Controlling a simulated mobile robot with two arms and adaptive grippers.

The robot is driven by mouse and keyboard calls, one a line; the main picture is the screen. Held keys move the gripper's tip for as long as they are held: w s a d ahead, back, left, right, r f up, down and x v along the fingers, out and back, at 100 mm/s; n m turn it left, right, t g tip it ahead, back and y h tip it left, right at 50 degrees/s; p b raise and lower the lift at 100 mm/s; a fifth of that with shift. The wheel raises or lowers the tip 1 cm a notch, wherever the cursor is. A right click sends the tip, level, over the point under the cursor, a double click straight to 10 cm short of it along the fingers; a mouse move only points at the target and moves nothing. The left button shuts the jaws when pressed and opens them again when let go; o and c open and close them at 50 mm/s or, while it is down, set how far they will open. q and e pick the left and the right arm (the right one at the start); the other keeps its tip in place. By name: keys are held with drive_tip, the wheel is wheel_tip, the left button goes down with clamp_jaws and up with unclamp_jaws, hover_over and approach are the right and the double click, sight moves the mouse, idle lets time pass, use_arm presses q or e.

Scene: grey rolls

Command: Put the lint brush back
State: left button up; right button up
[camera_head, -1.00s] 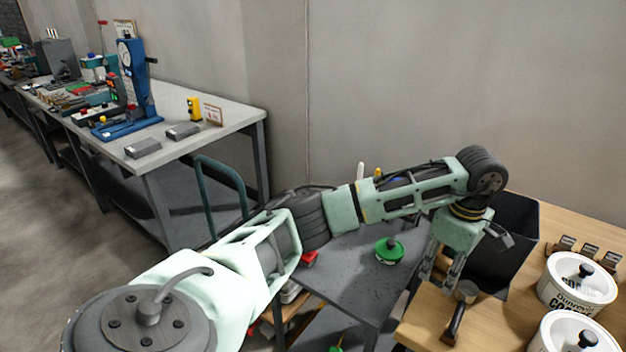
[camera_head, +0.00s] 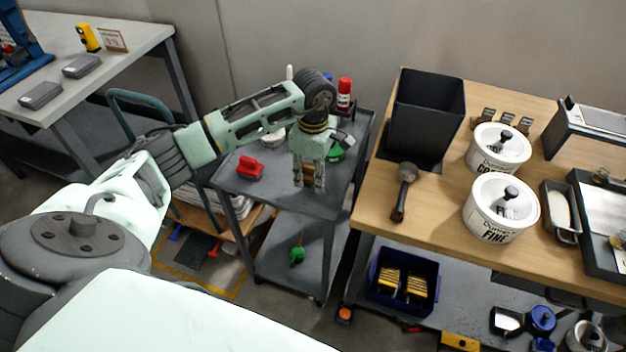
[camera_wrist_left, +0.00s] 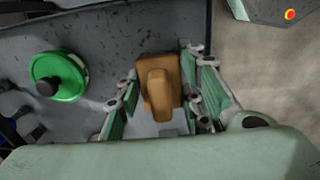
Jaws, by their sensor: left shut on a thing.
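My left gripper (camera_head: 309,186) is over the right part of the grey cart top and points down. In the left wrist view, a tan wooden block with a raised grip, which I take for the lint brush (camera_wrist_left: 158,90), sits between the fingers of this gripper (camera_wrist_left: 160,108). The gripper is shut on it. The underside of the brush is hidden, and I cannot tell whether it touches the cart top. My right gripper is not in view.
On the grey cart (camera_head: 258,193) are a red thing (camera_head: 250,168), a red bottle (camera_head: 344,92) and a green-lidded thing (camera_wrist_left: 60,77). The wooden table (camera_head: 440,210) at right bears a black bin (camera_head: 427,115), a dark-handled tool (camera_head: 404,190) and two white canisters (camera_head: 500,212).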

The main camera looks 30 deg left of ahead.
sight(313, 184)
use_arm(q)
wheel_tip(313, 184, down, 3)
drive_tip(key=shift+f+p, duration=0.15)
drive_tip(key=shift+p, duration=0.2)
drive_tip(key=shift+f, duration=0.35)
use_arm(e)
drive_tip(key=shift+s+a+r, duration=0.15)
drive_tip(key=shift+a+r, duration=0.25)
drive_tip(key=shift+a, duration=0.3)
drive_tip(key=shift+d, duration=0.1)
use_arm(q)
drive_tip(key=shift+f, duration=0.2)
drive_tip(key=o, duration=1.1)
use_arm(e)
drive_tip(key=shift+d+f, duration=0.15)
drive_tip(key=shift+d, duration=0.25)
use_arm(q)
drive_tip(key=shift+r, duration=0.1)
